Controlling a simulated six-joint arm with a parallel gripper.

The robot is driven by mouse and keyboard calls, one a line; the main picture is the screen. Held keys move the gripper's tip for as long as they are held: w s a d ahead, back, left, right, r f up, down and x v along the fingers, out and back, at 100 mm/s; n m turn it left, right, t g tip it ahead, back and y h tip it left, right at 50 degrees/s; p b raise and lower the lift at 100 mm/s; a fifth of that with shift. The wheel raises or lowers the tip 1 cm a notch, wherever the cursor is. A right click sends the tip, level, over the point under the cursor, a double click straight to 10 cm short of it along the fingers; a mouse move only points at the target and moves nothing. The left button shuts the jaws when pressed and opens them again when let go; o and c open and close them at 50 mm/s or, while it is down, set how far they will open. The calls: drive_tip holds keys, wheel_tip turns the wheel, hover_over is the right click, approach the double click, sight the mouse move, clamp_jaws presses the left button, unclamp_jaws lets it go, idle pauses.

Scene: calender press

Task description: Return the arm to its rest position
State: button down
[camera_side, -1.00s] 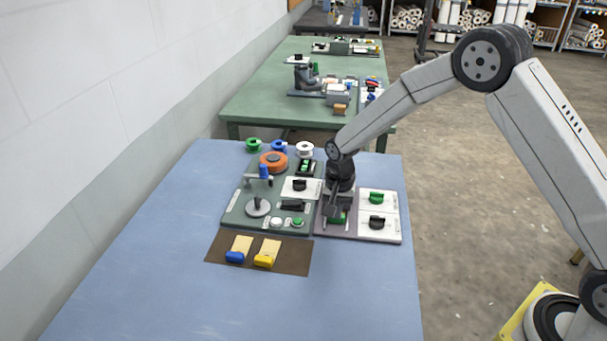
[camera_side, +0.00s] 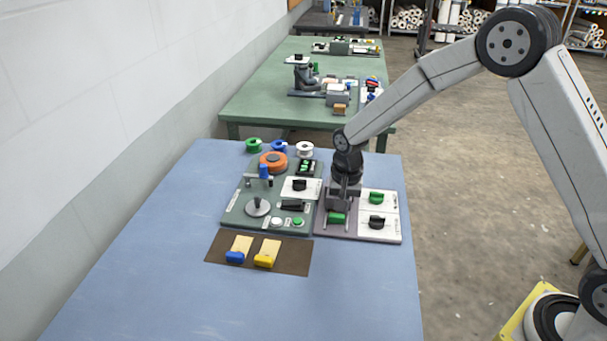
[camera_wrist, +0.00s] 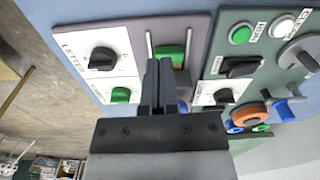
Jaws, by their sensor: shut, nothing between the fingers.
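My gripper (camera_side: 341,202) is shut and empty. In the side view it hangs just above the purple-grey panel (camera_side: 333,231), close over a green slider block (camera_side: 336,218). In the wrist view the closed fingers (camera_wrist: 159,88) point toward the same panel, and the green block (camera_wrist: 170,54) shows just beyond the fingertips. I cannot tell from the views whether the fingertips touch the block, but a small gap seems to show. To the right in the side view are white plates with a green knob (camera_side: 376,198) and a black knob (camera_side: 377,222).
The dark green panel (camera_side: 234,214) with several knobs, buttons and an orange disc (camera_side: 273,162) lies left of my gripper. A brown mat (camera_side: 218,257) holds a blue-ended and a yellow-ended piece. Spools stand behind. The front of the blue table (camera_side: 230,310) is clear.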

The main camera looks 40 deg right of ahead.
drive_tip(key=s+d+r+n+t, duration=0.1)
drive_tip(key=s+r+n, duration=0.2)
drive_tip(key=s, duration=0.6)
drive_tip(key=s+d+r+n+t, duration=0.1)
drive_tip(key=s+n, duration=0.4)
drive_tip(key=s, duration=0.5)
wheel_tip(320, 180, up, 3)
drive_tip(key=shift+d+f, duration=0.2)
drive_tip(key=shift+d, duration=0.35)
